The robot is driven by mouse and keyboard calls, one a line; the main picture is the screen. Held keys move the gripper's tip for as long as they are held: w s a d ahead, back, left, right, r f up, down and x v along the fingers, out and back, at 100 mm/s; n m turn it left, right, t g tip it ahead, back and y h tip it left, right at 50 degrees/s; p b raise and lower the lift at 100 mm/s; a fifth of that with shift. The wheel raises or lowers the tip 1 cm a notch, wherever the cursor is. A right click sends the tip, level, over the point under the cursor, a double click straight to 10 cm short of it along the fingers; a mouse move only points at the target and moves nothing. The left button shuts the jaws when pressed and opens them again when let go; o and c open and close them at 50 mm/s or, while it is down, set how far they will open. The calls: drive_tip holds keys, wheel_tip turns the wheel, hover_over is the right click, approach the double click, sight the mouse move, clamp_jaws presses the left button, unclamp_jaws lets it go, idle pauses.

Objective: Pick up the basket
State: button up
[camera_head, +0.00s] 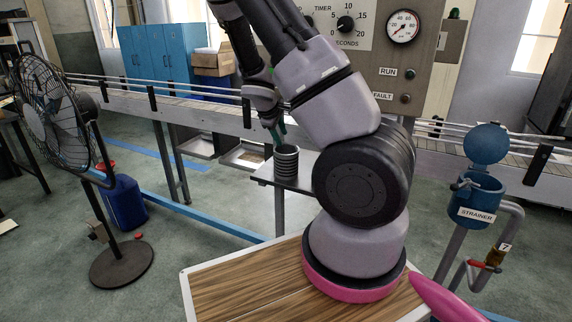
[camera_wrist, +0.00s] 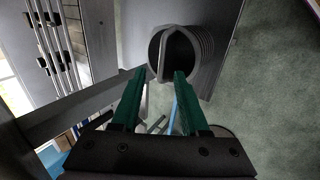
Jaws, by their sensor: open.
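The basket (camera_head: 286,163) is a dark grey ribbed cylinder standing upright on a small grey stand. In the wrist view it (camera_wrist: 206,45) shows its dark round opening, with a thin handle bar (camera_wrist: 164,45) across it. My gripper (camera_head: 277,134) is above the basket, with its green fingers pointing down. In the wrist view my gripper (camera_wrist: 160,74) is open, its fingertips apart near the basket's rim, one on each side of the line of the handle. I cannot tell whether either finger touches the handle.
A blue strainer housing (camera_head: 477,197) with its lid up stands at the right. The small stand (camera_head: 264,172) is in front of a conveyor (camera_head: 222,117). A fan (camera_head: 55,115) and a blue jug (camera_head: 125,203) are at the left. A gauge panel (camera_head: 385,60) stands behind.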

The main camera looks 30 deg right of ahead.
sight(283, 152)
drive_tip(key=x, duration=0.3)
drive_tip(key=shift+w+d+f, duration=0.1)
drive_tip(key=shift+f, duration=0.25)
clamp_jaws()
idle(1.1)
